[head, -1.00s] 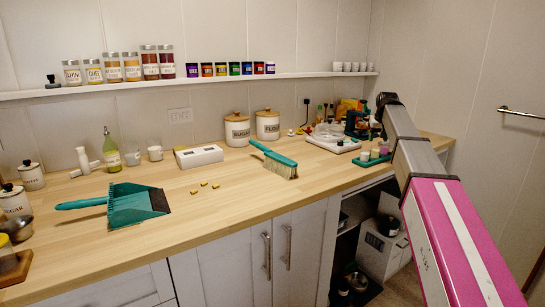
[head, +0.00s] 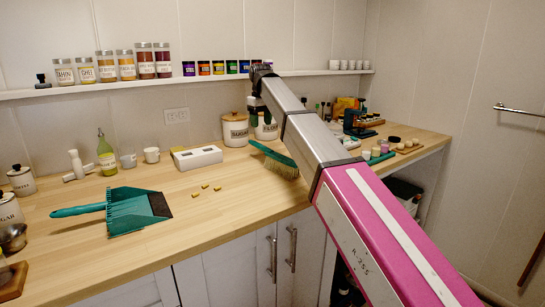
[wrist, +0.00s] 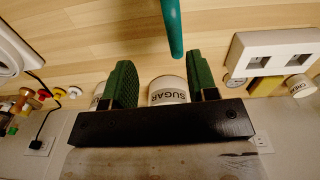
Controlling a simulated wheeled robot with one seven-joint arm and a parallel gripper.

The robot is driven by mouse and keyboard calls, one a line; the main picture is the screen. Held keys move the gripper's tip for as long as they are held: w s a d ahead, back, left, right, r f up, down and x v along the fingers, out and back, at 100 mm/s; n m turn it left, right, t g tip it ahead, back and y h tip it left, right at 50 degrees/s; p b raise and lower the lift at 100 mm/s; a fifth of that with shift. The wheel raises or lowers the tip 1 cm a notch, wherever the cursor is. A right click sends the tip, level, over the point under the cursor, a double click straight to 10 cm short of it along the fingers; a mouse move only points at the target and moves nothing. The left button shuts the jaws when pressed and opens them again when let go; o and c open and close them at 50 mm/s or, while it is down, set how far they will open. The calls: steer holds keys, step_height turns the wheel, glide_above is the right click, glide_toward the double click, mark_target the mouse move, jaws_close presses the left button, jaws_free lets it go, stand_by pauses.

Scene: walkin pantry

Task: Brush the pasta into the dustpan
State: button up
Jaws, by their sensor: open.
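The teal dustpan (head: 132,210) lies on the wooden counter at the left, its dark lip facing right. A few small yellow pasta pieces (head: 205,187) lie on the counter right of it. The teal brush (head: 279,162) rests on its pale bristles further right, partly behind my arm, its handle pointing back left. The handle also shows in the wrist view (wrist: 172,25), ahead of the space between my fingers and not between them. My gripper (wrist: 160,85) has its two green fingers apart and empty. In the head view my gripper (head: 256,100) hangs above the back of the counter, near the canisters.
The sugar canister (head: 235,130) and another canister stand behind the brush, close to my gripper. A white box (head: 198,157) sits left of the brush. A shelf (head: 150,87) with jars runs along the wall. The counter around the pasta is clear.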

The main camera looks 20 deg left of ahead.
mark_target(257, 142)
steer(key=shift+s+a+r, duration=0.15)
steer(key=shift+s+a, duration=0.5)
steer(key=shift+a, duration=0.05)
steer(key=shift+f, duration=4.5)
steer(key=shift+c, duration=0.3)
jaws_close()
step_height(257, 142, up, 12)
steer(key=shift+f, duration=0.1)
